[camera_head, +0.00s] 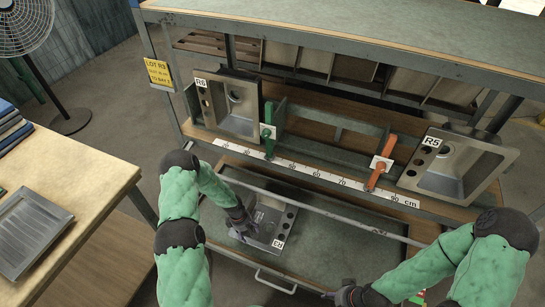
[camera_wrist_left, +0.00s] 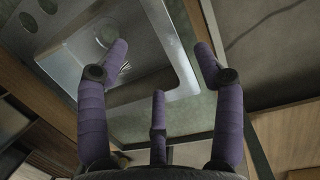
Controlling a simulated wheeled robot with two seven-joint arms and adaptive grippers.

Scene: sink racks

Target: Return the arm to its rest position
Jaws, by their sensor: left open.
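My left gripper (camera_head: 243,228) is over the left side of a steel sink (camera_head: 268,219) lying in the pulled-out lower tray (camera_head: 335,250). In the left wrist view its purple fingers (camera_wrist_left: 160,75) are spread open with nothing between them, and part of the sink (camera_wrist_left: 150,90) shows beyond them. The head view does not clearly show whether the fingers touch the sink. My right gripper (camera_head: 347,296) is at the bottom edge of the head view, near the tray's front; its fingers are too unclear to read.
Sinks marked R6 (camera_head: 228,105) and R5 (camera_head: 455,165) stand on the shelf above, with a green clamp (camera_head: 268,130), an orange-red clamp (camera_head: 380,170) and a ruler strip (camera_head: 315,172) between them. A wooden table (camera_head: 85,170) stands left. The tray's right part is bare.

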